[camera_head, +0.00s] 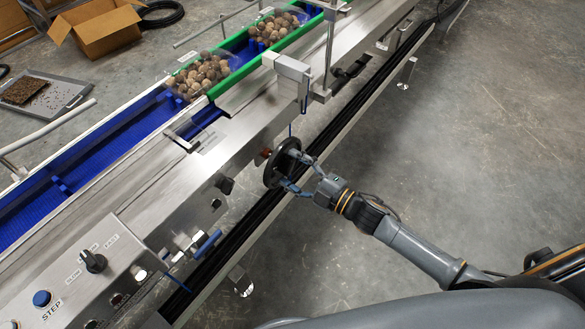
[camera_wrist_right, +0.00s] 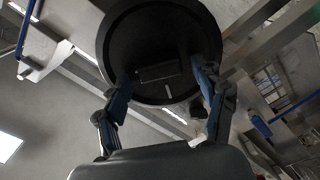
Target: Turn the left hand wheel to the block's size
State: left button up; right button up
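A black round hand wheel (camera_head: 277,168) is on the near side of the conveyor frame. My right gripper (camera_head: 296,173) is at the wheel, with its two blue-tipped fingers spread apart at the wheel's near side. In the right wrist view the wheel (camera_wrist_right: 150,25) fills the upper middle, with a dark rectangular window and a small pale mark on its face. The gripper (camera_wrist_right: 163,82) has one finger toward each side of the wheel, overlapping its lower part. I cannot tell whether the fingers touch it. My left gripper is not in view. I cannot identify the block.
The conveyor has a blue belt (camera_head: 100,152) and green side rails. Clear trays of brown round items (camera_head: 203,75) sit on it. A control panel (camera_head: 75,270) with a black knob and a blue button is at lower left. A cardboard box (camera_head: 98,28) stands behind. The floor at right is clear.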

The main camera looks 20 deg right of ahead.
jog(key=shift+s+d+f, duration=0.15)
jog(key=shift+s+d, duration=0.1)
jog(key=shift+s, duration=0.05)
jog(key=v, duration=1.1)
jog(key=shift+s+d, duration=0.1)
